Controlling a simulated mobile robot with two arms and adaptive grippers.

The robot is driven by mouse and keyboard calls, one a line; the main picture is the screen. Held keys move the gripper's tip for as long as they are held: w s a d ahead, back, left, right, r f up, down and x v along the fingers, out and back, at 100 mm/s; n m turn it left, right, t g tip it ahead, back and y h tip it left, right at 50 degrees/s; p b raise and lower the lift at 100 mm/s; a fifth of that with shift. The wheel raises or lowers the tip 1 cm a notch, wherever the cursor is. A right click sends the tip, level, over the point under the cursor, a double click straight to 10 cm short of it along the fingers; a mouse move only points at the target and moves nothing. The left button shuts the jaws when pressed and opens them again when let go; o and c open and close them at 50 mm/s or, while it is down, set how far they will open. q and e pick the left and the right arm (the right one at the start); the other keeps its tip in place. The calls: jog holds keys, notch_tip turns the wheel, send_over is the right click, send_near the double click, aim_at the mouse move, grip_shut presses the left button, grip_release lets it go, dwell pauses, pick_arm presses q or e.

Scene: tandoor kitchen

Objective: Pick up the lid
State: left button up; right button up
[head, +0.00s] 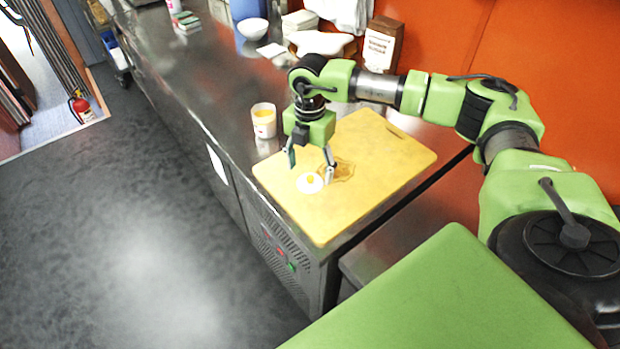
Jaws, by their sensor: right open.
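I cannot tell whether a fingertip touches the lid or the board. A white cup (264,122) with yellow contents stands on the counter just left of the board. My left gripper is out of view.
The steel counter (215,85) runs to the back left. A white bowl (253,29), white dishes (322,45) and a brown box (381,44) stand along the back near the orange wall. The counter left of the board is mostly clear. A fire extinguisher (82,106) stands far left.

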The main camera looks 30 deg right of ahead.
aim_at(310, 177)
notch_tip(310, 177, down, 2)
jog(key=shift+d+f+p, duration=0.1)
jog(key=shift+f+p, duration=0.1)
jog(key=shift+p, duration=0.1)
jog(key=shift+f, duration=0.35)
jog(key=shift+c, duration=0.7)
jog(key=c, duration=1.6)
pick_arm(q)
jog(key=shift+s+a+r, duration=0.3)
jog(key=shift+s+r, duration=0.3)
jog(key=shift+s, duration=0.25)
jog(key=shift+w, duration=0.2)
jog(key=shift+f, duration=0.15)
